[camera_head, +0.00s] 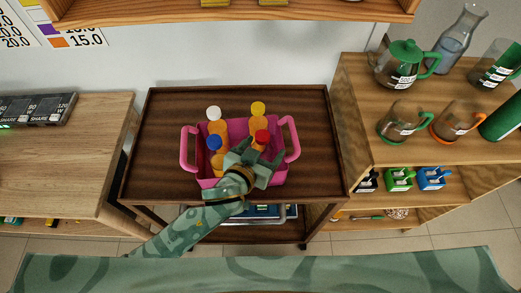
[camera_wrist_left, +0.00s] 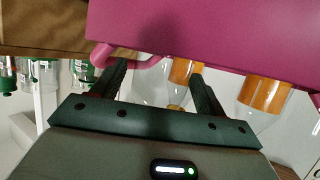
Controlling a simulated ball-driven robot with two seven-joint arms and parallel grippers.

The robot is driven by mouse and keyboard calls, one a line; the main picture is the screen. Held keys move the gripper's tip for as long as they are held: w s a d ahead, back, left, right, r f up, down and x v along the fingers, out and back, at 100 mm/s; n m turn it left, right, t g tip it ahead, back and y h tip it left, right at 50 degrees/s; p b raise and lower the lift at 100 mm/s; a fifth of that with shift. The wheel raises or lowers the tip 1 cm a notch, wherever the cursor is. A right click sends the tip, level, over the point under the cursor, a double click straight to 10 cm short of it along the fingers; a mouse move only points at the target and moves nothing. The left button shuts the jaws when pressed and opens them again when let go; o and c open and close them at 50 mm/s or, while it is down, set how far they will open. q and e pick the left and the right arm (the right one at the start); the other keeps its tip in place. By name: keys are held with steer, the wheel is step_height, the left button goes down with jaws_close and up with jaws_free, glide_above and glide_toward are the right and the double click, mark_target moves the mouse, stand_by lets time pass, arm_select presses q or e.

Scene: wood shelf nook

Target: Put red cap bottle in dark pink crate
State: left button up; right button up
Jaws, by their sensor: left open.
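The dark pink crate (camera_head: 208,184) stands on the dark wood table, with a handle at each side. The red cap bottle (camera_head: 262,136) is in the right part of the crate, upright, its lower part hidden by my gripper. My left gripper (camera_head: 261,156) is open over the crate's right front, its fingers close to the red cap bottle. The left wrist view shows the crate (camera_wrist_left: 220,30) at the top and clear bottles with orange contents past the open fingers; no cap shows there. I cannot tell whether the fingers touch a bottle. My right gripper is not in view.
The crate also holds a white cap bottle (camera_head: 214,114), a yellow cap bottle (camera_head: 258,110) and a blue cap bottle (camera_head: 215,143). The dark table (camera_head: 165,130) is bare around the crate. A shelf with jugs (camera_head: 402,66) stands right, a wood cabinet (camera_head: 60,150) left.

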arm_select(q)
steer(key=p+v, duration=0.2)
steer(key=v, duration=1)
steer(key=shift+a, duration=0.1)
